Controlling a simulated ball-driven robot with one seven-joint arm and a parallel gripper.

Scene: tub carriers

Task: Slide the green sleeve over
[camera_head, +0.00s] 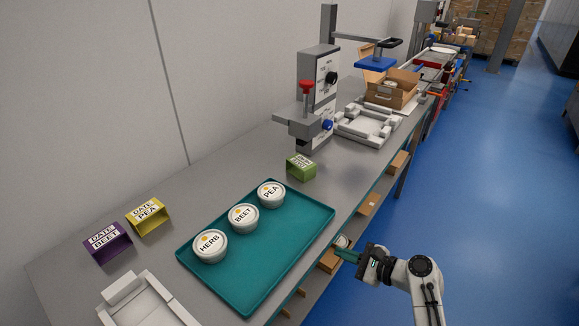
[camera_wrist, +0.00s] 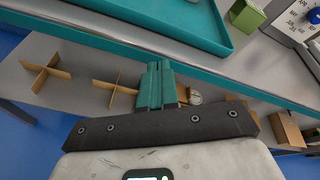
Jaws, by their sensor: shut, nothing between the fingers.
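The green sleeve (camera_head: 301,166) stands on the grey bench just beyond the far end of the teal tray (camera_head: 312,234). It also shows at the top right of the wrist view (camera_wrist: 246,16). Three white tubs sit in a row on the tray: HERB (camera_head: 210,246), BEET (camera_head: 244,218) and PEA (camera_head: 271,194). My gripper (camera_head: 342,253) is off the front edge of the bench, to the right of the tray and apart from the sleeve. In the wrist view its teal fingers (camera_wrist: 157,70) are together with nothing between them.
A purple sleeve (camera_head: 107,243) and a yellow sleeve (camera_head: 148,216) stand at the back left. A white fixture (camera_head: 145,304) lies at the front left. A grey press with a red knob (camera_head: 306,88) stands beyond the green sleeve. Shelves with cardboard dividers (camera_wrist: 47,72) are below the bench.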

